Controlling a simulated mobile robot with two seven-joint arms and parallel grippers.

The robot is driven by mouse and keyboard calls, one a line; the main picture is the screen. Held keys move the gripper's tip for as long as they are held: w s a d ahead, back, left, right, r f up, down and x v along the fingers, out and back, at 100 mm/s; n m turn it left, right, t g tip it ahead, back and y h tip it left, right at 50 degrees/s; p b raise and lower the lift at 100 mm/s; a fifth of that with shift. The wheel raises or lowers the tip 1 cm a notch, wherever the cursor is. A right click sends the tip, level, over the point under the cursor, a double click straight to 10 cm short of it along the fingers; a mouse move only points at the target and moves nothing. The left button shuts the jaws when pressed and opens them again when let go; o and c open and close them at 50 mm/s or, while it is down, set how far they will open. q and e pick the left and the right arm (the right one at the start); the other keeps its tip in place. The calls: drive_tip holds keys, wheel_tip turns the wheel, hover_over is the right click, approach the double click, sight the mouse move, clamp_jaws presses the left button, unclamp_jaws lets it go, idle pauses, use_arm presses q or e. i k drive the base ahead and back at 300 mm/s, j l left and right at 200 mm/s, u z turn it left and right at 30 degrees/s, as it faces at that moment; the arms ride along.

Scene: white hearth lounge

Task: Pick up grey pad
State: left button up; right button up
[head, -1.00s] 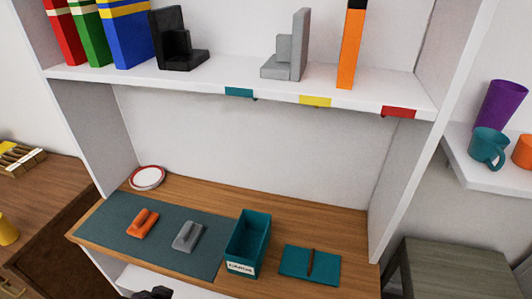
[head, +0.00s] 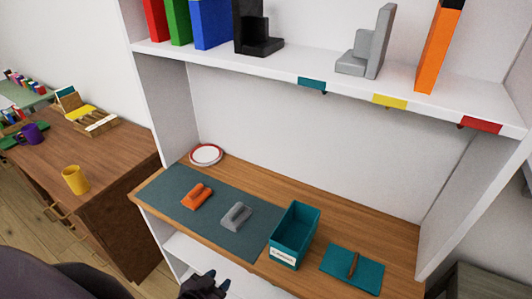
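The grey pad (head: 236,216) is a small block with a raised grip on top. It lies on the dark teal mat (head: 190,222) on the wooden desk surface, between an orange pad (head: 197,195) and a teal box. My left gripper (head: 217,281) is at the bottom edge of the head view, in front of the desk and apart from the grey pad. Its dark fingertips look parted, with nothing between them. My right gripper is not in view.
The teal box (head: 282,250) and a teal notebook (head: 340,272) stand right of the mat. A red-rimmed plate (head: 206,155) sits behind it. A white shelf (head: 350,93) with books and bookends hangs above. A brown cabinet (head: 105,160) with a yellow mug (head: 75,180) stands left.

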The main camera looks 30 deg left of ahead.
sight(239, 214)
drive_tip(key=k+u, duration=0.1)
drive_tip(key=u, duration=0.25)
drive_tip(key=k+u, duration=0.15)
drive_tip(key=u, duration=0.15)
drive_tip(key=k+j+u, duration=0.1)
drive_tip(key=u, duration=0.25)
drive_tip(key=i+l+u, duration=0.1)
drive_tip(key=i+l, duration=0.2)
drive_tip(key=k+j, duration=0.15)
drive_tip(key=j, duration=0.2)
drive_tip(key=k+j, duration=0.1)
drive_tip(key=j, duration=0.3)
drive_tip(key=i+j+z, duration=0.2)
drive_tip(key=j, duration=0.4)
drive_tip(key=i+j+z, duration=0.15)
drive_tip(key=j, duration=0.45)
drive_tip(key=i+j+z, duration=0.2)
drive_tip(key=j, duration=0.4)
drive_tip(key=j+z, duration=0.15)
drive_tip(key=j, duration=0.5)
